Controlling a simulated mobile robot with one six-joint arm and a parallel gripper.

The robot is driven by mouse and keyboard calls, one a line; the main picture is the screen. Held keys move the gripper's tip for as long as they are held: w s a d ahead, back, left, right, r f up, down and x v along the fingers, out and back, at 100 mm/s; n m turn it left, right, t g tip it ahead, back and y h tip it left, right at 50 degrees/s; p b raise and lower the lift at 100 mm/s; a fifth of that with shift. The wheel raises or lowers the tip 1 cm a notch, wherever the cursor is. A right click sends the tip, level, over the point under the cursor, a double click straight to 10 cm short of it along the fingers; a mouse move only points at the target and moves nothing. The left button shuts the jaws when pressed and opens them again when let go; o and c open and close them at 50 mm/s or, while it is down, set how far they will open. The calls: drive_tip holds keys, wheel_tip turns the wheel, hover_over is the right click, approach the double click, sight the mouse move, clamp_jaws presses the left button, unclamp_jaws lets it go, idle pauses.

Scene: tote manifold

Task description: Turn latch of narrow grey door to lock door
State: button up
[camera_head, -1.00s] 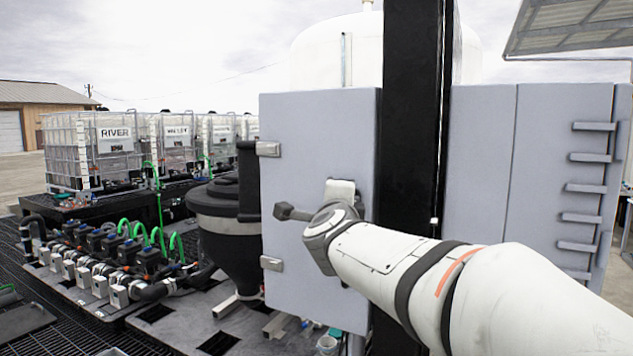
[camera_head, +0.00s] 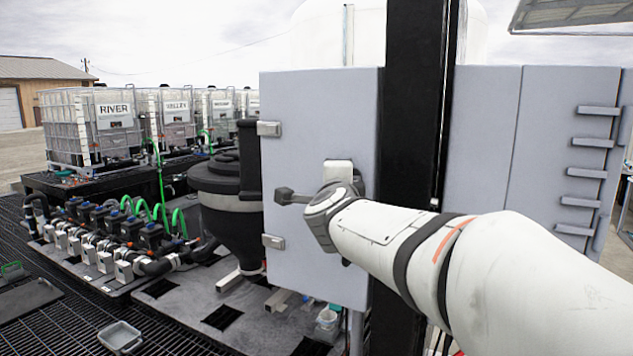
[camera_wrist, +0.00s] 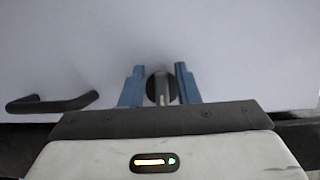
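The narrow grey door (camera_head: 315,115) is a flat upright panel with two metal hinges on its left edge, and it looks closed. In the wrist view its pale face (camera_wrist: 70,45) fills the background. A round metal latch (camera_wrist: 158,90) with a narrow raised grip stands on it. My gripper (camera_wrist: 160,80) has its two blue fingers on either side of the latch, with a thin gap showing at each side. I cannot tell whether either finger touches it. In the head view my wrist hides the latch and the fingers.
A black bent handle (camera_wrist: 52,103) shows left of the fingers in the wrist view. A black post (camera_head: 415,120) stands just right of the door. A black conical tank (camera_head: 228,215) is close on its left. Wider grey panels (camera_head: 485,135) are farther right.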

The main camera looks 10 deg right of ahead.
drive_tip(key=shift+o, duration=0.4)
drive_tip(key=shift+s, duration=0.1)
drive_tip(key=v, duration=0.7)
drive_tip(key=shift+s+b, duration=0.3)
drive_tip(key=shift+b, duration=0.1)
drive_tip(key=shift+a, duration=0.1)
